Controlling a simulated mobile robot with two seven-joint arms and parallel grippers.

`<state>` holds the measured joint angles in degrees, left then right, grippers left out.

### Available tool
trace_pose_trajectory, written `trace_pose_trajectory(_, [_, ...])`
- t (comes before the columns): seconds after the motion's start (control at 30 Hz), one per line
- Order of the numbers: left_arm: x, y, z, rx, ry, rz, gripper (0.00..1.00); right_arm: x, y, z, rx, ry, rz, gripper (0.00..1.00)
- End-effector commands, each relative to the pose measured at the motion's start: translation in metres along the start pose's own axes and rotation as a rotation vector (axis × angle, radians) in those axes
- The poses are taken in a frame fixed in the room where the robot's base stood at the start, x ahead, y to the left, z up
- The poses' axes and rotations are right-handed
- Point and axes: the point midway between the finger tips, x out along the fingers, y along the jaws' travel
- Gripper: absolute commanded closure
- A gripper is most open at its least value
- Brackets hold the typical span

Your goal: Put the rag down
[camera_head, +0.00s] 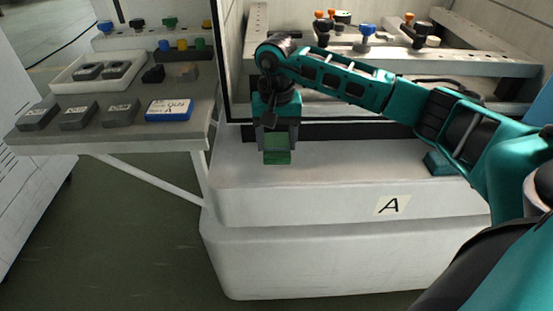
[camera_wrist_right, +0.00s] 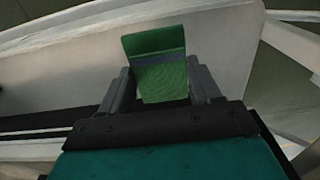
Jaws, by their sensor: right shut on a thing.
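The rag (camera_head: 277,156) is a small green folded piece between the fingers of my right gripper (camera_head: 277,146). The gripper points down at the left part of the white machine ledge (camera_head: 335,165). I cannot tell whether the rag touches the ledge or hangs just above it. In the right wrist view the rag (camera_wrist_right: 158,72) shows between the two grey fingers of the gripper (camera_wrist_right: 161,88), sticking out past their tips. My left gripper is not in view.
A teal block-like thing (camera_head: 439,162) lies on the ledge at the right, partly behind my right arm. The ledge between is clear, above a label "A" (camera_head: 393,206).

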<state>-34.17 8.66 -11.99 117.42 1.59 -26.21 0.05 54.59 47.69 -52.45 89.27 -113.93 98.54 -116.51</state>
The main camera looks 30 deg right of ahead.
Motion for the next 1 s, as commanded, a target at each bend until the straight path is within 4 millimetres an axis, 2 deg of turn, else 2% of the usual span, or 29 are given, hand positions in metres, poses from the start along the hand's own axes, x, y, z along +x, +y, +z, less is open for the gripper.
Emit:
trace_pose_trajectory(0.03, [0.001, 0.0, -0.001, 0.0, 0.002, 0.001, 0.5, 0.007, 0.0, 0.0, 0.0, -0.002, 0.0, 0.66])
trace_pose_trajectory(0.27, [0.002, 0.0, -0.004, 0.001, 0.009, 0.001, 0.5, 0.024, 0.0, 0.0, 0.0, -0.001, 0.0, 0.66])
trace_pose_trajectory(0.5, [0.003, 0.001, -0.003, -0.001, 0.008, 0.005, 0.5, 0.056, 0.0, 0.001, 0.0, -0.001, -0.001, 0.66])
trace_pose_trajectory(0.9, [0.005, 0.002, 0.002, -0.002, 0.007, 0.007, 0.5, 0.062, 0.0, 0.0, 0.0, 0.001, 0.0, 0.66])
trace_pose_trajectory(0.93, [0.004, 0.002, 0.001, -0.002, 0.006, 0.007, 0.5, 0.06, 0.0, 0.0, 0.0, 0.001, 0.0, 0.34])
trace_pose_trajectory(1.0, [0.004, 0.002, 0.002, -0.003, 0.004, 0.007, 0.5, 0.06, 0.0, 0.0, 0.0, 0.0, 0.0, 0.28])
